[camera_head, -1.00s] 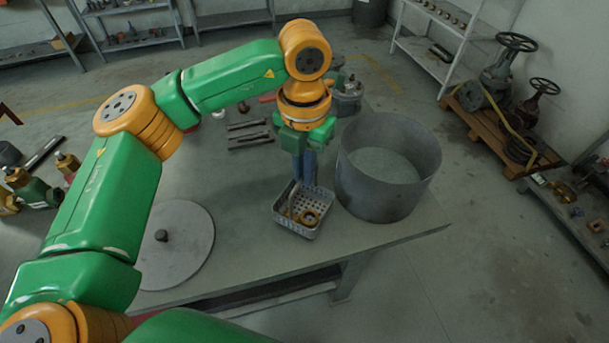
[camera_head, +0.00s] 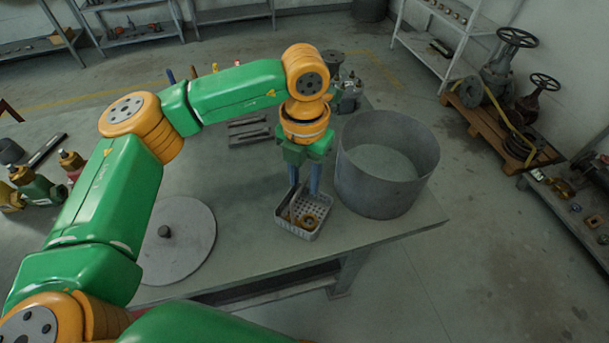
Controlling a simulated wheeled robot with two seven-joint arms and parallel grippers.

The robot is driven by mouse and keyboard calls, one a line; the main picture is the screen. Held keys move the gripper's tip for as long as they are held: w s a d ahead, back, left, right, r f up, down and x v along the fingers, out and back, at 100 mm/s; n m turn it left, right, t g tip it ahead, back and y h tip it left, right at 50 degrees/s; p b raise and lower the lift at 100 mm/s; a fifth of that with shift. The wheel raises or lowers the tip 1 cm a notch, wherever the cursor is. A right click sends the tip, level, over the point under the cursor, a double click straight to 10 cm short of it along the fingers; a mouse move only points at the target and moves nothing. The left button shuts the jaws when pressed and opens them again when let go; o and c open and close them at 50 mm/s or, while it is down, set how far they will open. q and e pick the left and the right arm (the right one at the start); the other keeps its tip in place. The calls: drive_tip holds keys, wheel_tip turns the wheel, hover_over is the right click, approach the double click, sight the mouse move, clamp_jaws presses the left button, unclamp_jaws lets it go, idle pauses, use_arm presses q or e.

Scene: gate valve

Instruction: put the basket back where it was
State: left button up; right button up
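The small light-grey perforated basket (camera_head: 312,232) sits on the workbench, just left of the big grey open cylinder. It holds a brass-coloured ring (camera_head: 308,221) and some small brownish parts. My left gripper (camera_head: 305,188) points down at the basket's back side. Its two bluish fingers are spread apart, with a gap between them, and their tips are close to the back rim. I cannot tell whether they touch it. My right gripper is not in view.
The grey cylinder (camera_head: 372,185) stands close on the basket's right. A round grey lid with a knob (camera_head: 185,255) lies left. Dark bars (camera_head: 248,130) lie behind. The workbench (camera_head: 250,240) is bare between lid and basket, and its front edge is near.

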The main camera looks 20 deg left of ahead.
use_arm(q)
wheel_tip(320, 180, up, 12)
drive_tip(key=shift+f, duration=0.1)
idle(0.5)
